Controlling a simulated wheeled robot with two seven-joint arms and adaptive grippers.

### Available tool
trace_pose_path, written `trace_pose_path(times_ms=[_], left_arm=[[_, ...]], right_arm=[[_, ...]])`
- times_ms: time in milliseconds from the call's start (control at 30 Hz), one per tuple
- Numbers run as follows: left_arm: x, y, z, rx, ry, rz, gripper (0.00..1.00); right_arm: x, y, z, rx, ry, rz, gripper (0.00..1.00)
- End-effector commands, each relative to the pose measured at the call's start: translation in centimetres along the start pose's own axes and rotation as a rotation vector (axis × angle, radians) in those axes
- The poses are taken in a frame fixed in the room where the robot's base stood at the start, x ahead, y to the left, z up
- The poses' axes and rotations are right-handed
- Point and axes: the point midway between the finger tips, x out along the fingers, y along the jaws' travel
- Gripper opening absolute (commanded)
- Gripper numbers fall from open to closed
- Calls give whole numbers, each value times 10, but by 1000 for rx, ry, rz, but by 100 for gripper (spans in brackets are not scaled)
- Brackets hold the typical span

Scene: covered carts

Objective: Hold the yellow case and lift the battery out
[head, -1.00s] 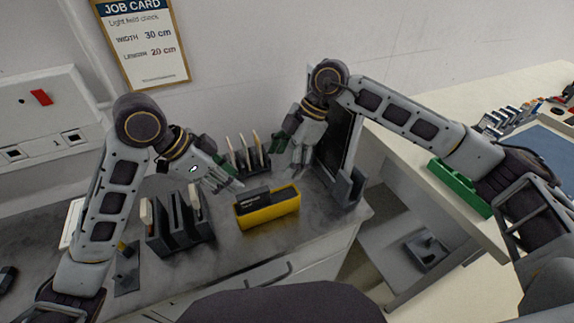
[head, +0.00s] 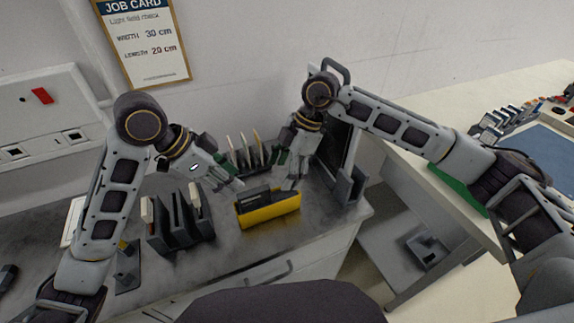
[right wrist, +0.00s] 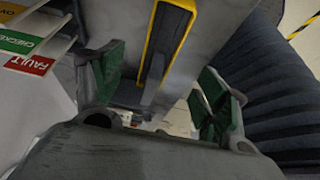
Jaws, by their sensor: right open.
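The yellow case (head: 270,213) stands on the grey bench near its front edge. The dark battery (head: 254,195) sits in it with its top showing above the rim. In the right wrist view the yellow case (right wrist: 149,45) shows at the top middle, between and beyond the fingers. My right gripper (head: 287,171) is open and empty, just behind the right end of the case; its green pads stand apart in the right wrist view (right wrist: 162,92). My left gripper (head: 224,166) appears open and empty, up and left of the case, without clear contact.
A dark slotted rack (head: 180,228) with upright plates stands left of the case. Another rack with pale cards (head: 243,155) stands behind it. A dark upright panel with a bracket (head: 347,187) is at the right. Bare bench lies in front of the case.

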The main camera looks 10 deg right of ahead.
Motion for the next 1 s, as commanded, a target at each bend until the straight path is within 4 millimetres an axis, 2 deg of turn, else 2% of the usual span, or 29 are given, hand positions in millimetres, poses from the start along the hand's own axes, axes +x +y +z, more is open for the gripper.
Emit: trace_pose_path(times_ms=[700, 1000], left_arm=[[0, 0, 0, 0, 0, 0, 36], [0, 0, 0, 0, 0, 0, 36]], right_arm=[[86, -1, 0, 0, 1, -2, 74], [113, 0, 0, 0, 0, -1, 74]])
